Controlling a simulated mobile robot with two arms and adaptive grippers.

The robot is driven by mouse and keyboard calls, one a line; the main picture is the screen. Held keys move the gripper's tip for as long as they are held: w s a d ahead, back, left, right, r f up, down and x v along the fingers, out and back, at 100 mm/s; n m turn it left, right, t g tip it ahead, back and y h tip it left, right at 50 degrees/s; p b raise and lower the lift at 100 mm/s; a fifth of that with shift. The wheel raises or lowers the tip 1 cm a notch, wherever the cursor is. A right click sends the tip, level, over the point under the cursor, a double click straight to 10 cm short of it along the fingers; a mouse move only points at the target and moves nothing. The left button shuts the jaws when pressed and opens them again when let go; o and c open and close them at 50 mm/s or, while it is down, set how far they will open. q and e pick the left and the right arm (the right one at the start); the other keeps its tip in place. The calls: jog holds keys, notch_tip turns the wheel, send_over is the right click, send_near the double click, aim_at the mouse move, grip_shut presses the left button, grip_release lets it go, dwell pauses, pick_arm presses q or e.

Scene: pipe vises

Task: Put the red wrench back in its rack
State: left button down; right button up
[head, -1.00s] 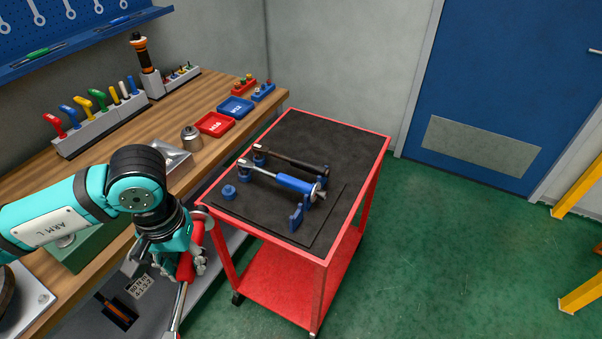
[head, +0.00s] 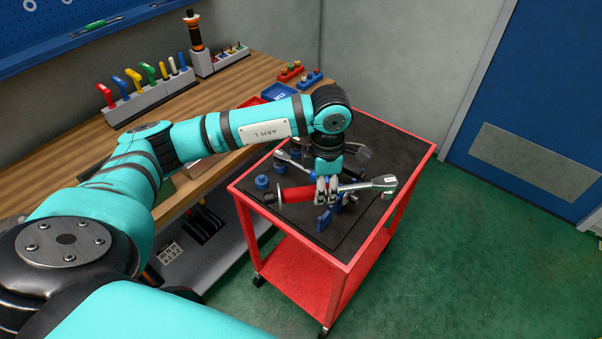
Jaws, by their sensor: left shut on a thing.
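My left gripper (head: 326,197) is shut on the red wrench (head: 298,193) above the cart's black mat. The wrench lies about level, its red handle to the left and its silver ratchet head to the right. The rack's blue front support (head: 324,219) shows just below the wrench; I cannot tell whether they touch. A round blue rack piece (head: 262,182) stands near the handle end. Behind my gripper, two other wrenches lie in the rack, mostly hidden by my arm and gripper. My right gripper is not in view.
The red cart (head: 296,254) stands against the wooden workbench (head: 64,152), which holds a row of coloured-handled tools (head: 148,90) and a blue tray (head: 279,93). The cart's far right top is clear. Green floor lies open to the right.

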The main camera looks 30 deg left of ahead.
pick_arm(q)
jog(key=w+a+f+n+p, duration=0.1)
jog(key=w+a+f+n, duration=0.1)
jog(key=n, duration=1.1)
jog(key=w+a+f+n+p, duration=0.1)
jog(key=a+f+n, duration=0.3)
jog(key=n, duration=0.9)
jog(key=shift+w+a+f, duration=0.2)
jog(key=shift+w+a, duration=0.65)
jog(key=shift+a, duration=0.75)
jog(key=shift+d, duration=0.1)
jog(key=shift+d+f+n+b, duration=0.15)
jog(key=shift+f+b, duration=0.1)
jog(key=shift+f, duration=0.3)
jog(key=shift+d+f+n+b, duration=0.1)
jog(key=shift+f+n+b, duration=0.1)
jog(key=shift+f, duration=0.3)
